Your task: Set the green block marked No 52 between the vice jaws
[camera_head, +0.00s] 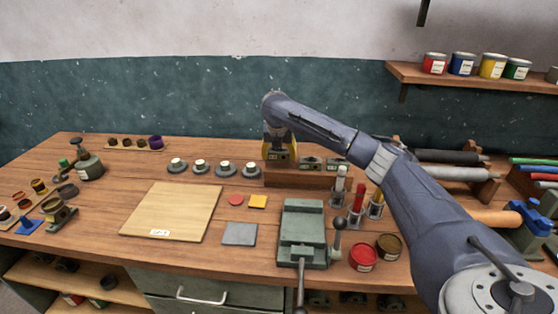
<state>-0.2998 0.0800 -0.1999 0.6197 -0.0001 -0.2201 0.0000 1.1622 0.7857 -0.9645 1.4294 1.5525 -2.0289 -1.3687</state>
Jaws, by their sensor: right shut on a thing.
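My right gripper (279,138) reaches over the back of the bench. It is shut on a yellow block (279,153) at the left end of a wooden rack (300,179); my wrist partly hides it, and I cannot tell whether it is clear of the rack. Two grey-green blocks, one in the middle (311,163) and one at the right (337,163), sit in the same rack. Their markings are too small to read, so I cannot tell which is No 52. The green vice (303,225) stands at the front of the bench, with nothing seen between its jaws. My left gripper is out of view.
A pale board (171,207), a grey plate (239,234), a red disc (236,200) and a yellow square (258,202) lie left of the vice. Upright tools (357,203) and open tins (363,257) crowd its right. Several round grey bases (199,167) stand behind.

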